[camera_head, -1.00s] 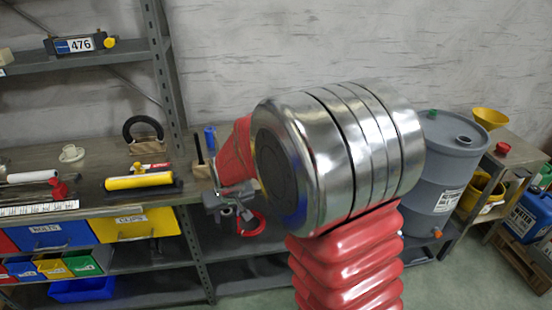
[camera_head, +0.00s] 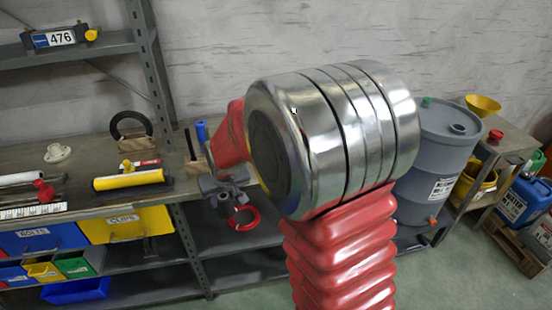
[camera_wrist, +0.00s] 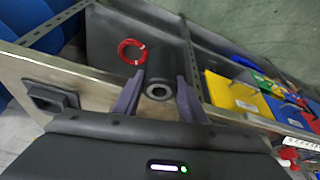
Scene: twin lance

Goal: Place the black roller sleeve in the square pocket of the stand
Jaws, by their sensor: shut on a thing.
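My gripper (camera_head: 228,197) hangs above the front edge of the bench in the head view, partly hidden by my arm. In the wrist view its two fingers (camera_wrist: 157,92) are closed around a small dark round piece with a pale ring end and a hole, which appears to be the black roller sleeve (camera_wrist: 157,91). The head view shows it too small to make out. A dark block with a square recess (camera_wrist: 50,99), which looks like the stand, sits on the bench left of the fingers in the wrist view, apart from the sleeve. My arm hides that spot in the head view.
A red ring (camera_wrist: 132,52) lies on the shelf below the bench edge. A yellow roller (camera_head: 128,180), a black ring on a wooden block (camera_head: 132,130) and upright blue and black handles (camera_head: 201,133) occupy the bench. A grey barrel (camera_head: 440,150) stands at right.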

